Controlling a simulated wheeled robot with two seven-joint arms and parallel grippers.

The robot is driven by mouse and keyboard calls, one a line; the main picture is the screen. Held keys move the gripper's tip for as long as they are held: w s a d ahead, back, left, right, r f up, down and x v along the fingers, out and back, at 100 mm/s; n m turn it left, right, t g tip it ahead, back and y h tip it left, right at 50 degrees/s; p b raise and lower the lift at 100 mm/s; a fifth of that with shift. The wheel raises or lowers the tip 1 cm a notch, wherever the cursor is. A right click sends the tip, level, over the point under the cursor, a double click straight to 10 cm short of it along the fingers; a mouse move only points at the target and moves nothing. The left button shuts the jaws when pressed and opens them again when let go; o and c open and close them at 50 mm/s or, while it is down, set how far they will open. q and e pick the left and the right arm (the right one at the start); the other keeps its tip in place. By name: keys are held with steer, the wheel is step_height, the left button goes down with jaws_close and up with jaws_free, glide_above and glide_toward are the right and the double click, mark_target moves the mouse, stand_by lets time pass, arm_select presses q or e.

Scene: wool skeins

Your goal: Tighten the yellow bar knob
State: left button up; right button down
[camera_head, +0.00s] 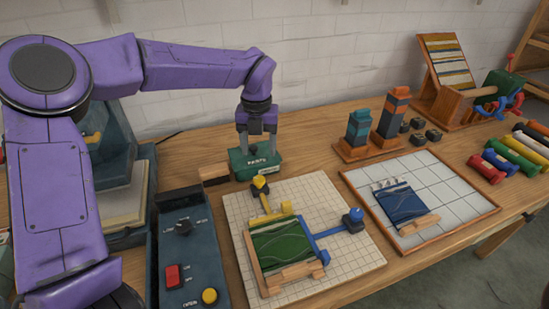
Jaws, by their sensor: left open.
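The yellow bar (266,205) lies at the top of the gridded white board (350,268). Its yellow knob (259,182) stands at the bar's far end. My left gripper (256,146) points down behind the knob, apart from it, with its jaws open. Its fingertips are over or beside a dark green box (254,164) with white lettering; I cannot tell whether they touch it. A green wool piece (280,243) lies in the wooden frame at the yellow bar's near end. A blue bar (328,231) with a blue knob (353,214) reaches right. My right gripper is not in view.
A dark control box (190,245) with a red switch and a yellow button stands left of the board. A wood-framed tray (465,205) with a blue piece lies right. Block towers (392,112), colored rolls (515,160) and a wooden rack (445,65) stand farther right.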

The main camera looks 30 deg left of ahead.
arm_select(q)
glide_above(259, 178)
steer(key=f, duration=0.3)
steer(key=s+f, duration=0.1)
steer(key=f, duration=0.1)
steer(key=shift+f+p, duration=0.15)
steer(key=shift+p, duration=0.15)
steer(key=f, duration=0.2)
steer(key=w+f, duration=0.1)
steer(key=f, duration=0.1)
steer(key=shift+f, duration=0.4)
steer(key=shift+s, duration=0.2)
steer(key=shift+w, duration=0.1)
steer(key=c, duration=1)
